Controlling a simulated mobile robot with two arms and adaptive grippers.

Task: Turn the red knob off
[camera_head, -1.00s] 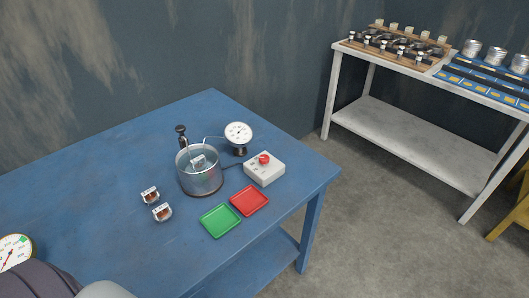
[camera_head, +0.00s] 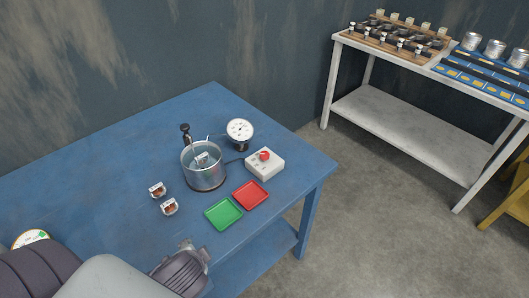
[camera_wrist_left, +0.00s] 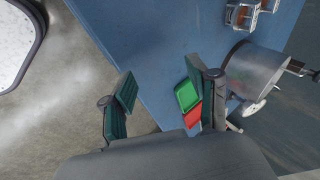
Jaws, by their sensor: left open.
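The red knob (camera_head: 265,155) sits on top of a white control box (camera_head: 264,164) on the blue table, right of the metal pot (camera_head: 203,167). My left arm comes in at the lower left of the head view, and its gripper (camera_head: 196,258) is at the table's front edge, well short of the box. In the left wrist view my left gripper (camera_wrist_left: 165,100) is open with nothing between its fingers. The right finger there overlaps the view of the table and partly hides the things behind it. The knob cannot be made out in that view. My right gripper is not in view.
A green tray (camera_head: 223,213) and a red tray (camera_head: 250,195) lie in front of the box. A round gauge (camera_head: 240,131) stands behind it. Two small parts (camera_head: 163,198) lie left of the trays. A white shelf table (camera_head: 400,120) stands at the back right.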

